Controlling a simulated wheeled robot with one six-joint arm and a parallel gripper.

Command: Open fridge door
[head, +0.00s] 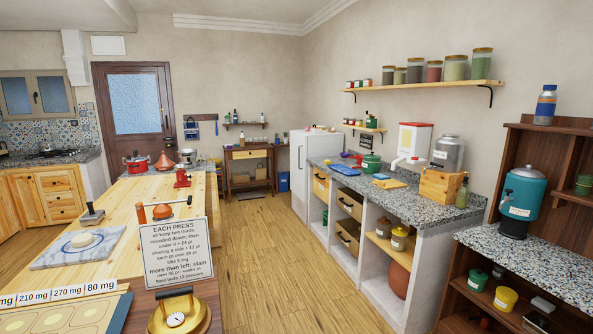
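A white fridge (314,145) stands against the right wall in the back half of the room, just past the far end of the granite counter. Its narrow door side (298,170) faces left toward the aisle and looks shut. A small dark handle shows on that side, too small to make out well. The counter hides the fridge's lower right part. Small items stand on the fridge's top. My gripper and arm do not show in the head view.
A wooden island (130,205) with a sign (175,247) fills the left. The granite counter (395,190) with open shelves lines the right. A clear wooden floor aisle (265,260) runs between them to the back. A brown door (137,110) is at the back left.

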